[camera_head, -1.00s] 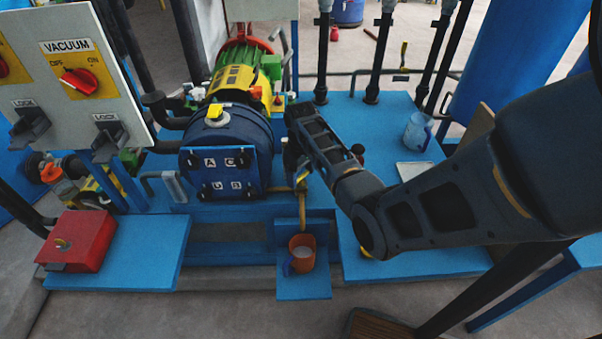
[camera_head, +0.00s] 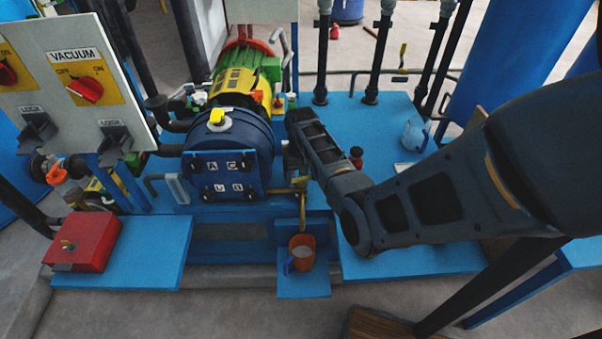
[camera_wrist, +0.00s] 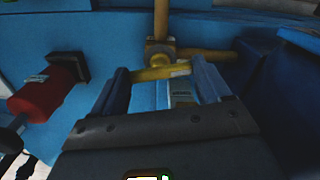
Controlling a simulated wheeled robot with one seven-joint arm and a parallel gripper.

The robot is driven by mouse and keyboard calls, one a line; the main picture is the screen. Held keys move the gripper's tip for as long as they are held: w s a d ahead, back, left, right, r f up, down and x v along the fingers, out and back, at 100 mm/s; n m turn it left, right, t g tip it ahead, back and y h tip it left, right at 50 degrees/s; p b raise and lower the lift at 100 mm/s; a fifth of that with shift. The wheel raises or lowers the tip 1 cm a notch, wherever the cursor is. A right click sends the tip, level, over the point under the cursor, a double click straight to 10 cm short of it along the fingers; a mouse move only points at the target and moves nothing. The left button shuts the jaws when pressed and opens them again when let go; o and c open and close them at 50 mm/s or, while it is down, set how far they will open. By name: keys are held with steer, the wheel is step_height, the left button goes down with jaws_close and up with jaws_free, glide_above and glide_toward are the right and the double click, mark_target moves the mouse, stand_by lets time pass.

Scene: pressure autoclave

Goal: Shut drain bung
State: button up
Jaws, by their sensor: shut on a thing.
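The drain fitting is a brass-yellow valve (camera_wrist: 158,48) with a pipe and a short lever (camera_wrist: 162,73). In the wrist view, my gripper (camera_wrist: 165,77) has its two fingers on either side of the lever and is shut on it. In the head view, the drain's thin brass pipe (camera_head: 302,208) points down beside the blue vessel (camera_head: 220,165). An orange mug (camera_head: 301,252) with pale contents stands below it on a blue ledge. My arm hides most of the gripper there. I cannot tell whether the drain is fully shut.
A grey vacuum panel (camera_head: 90,75) stands at the left, with a red box (camera_head: 82,242) below it. A jug (camera_head: 415,135) stands on the blue deck (camera_head: 420,255) behind my arm. A red cylinder (camera_wrist: 45,92) is left of my gripper in the wrist view.

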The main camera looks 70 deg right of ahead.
mark_target(301, 178)
steer(key=shift+m, duration=1.2)
steer(key=o, duration=1)
steer(key=shift+r, duration=0.1)
step_height(301, 178, up, 8)
steer(key=shift+f, duration=0.2)
